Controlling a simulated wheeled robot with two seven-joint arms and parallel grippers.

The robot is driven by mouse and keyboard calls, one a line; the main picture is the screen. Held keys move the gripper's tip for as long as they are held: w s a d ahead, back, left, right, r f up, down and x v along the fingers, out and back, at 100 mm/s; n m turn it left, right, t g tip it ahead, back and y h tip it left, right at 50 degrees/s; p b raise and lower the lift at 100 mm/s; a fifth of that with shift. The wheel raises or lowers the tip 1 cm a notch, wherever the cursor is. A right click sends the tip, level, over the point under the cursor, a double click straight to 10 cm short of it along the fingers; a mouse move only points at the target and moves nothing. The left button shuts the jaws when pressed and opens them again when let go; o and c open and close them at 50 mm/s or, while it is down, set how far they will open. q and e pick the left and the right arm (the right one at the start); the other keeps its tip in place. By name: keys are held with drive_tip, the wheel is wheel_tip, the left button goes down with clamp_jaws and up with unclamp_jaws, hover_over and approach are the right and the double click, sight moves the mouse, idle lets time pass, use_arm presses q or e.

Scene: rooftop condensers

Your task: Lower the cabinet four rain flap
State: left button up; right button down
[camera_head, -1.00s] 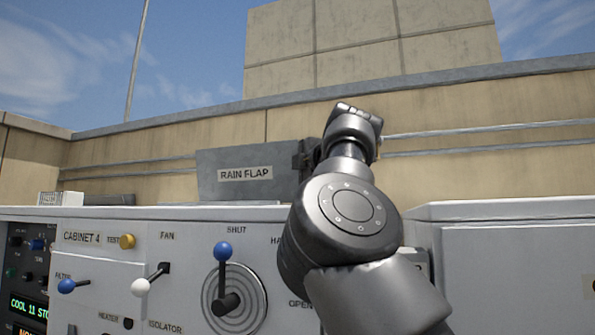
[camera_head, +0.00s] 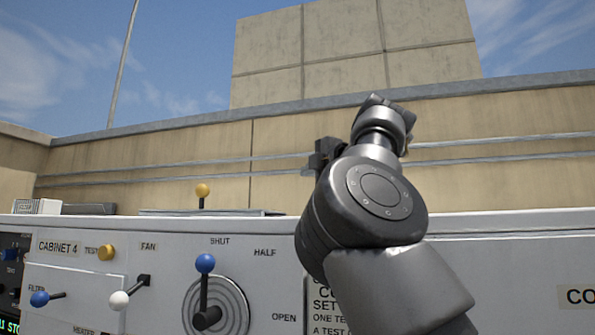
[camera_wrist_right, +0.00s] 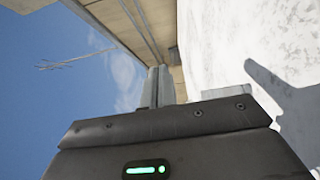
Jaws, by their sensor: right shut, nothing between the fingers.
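The rain flap (camera_head: 175,212) of cabinet four (camera_head: 150,240) shows in the head view as a thin grey plate lying flat on the cabinet's top. A yellow ball knob (camera_head: 202,190) on a short dark stem stands up from it. My right gripper (camera_head: 318,156) is shut and empty, above the cabinet top and to the right of the flap, apart from it. My right forearm hides part of the gripper. In the right wrist view its shut fingers (camera_wrist_right: 158,86) show beyond the dark gripper body. My left gripper is not in view.
The cabinet front carries a blue-knobbed dial lever (camera_head: 205,263) pointing at SHUT, a white-knobbed fan lever (camera_head: 119,300), a blue filter lever (camera_head: 40,299) and a yellow test button (camera_head: 107,252). A parapet wall (camera_head: 200,150) with pipes runs behind. The space above the flap is clear.

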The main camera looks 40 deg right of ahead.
drive_tip(key=shift+s+d+r+p, duration=0.1)
drive_tip(key=shift+s+d+r, duration=0.1)
drive_tip(key=shift+s+d, duration=0.45)
drive_tip(key=shift+s+d+r+p, duration=0.1)
drive_tip(key=shift+s+d+r, duration=0.1)
drive_tip(key=shift+s+d, duration=0.45)
drive_tip(key=shift+s+d+r+p, duration=0.1)
drive_tip(key=shift+s+d+r, duration=0.1)
drive_tip(key=shift+s+d, duration=0.45)
drive_tip(key=shift+s+a, duration=0.15)
drive_tip(key=shift+a, duration=0.1)
drive_tip(key=s+a+b, duration=0.4)
drive_tip(key=s+a, duration=0.3)
drive_tip(key=a, duration=0.2)
drive_tip(key=shift+s+a, duration=0.2)
drive_tip(key=shift+s, duration=0.05)
drive_tip(key=shift+w+d, duration=0.1)
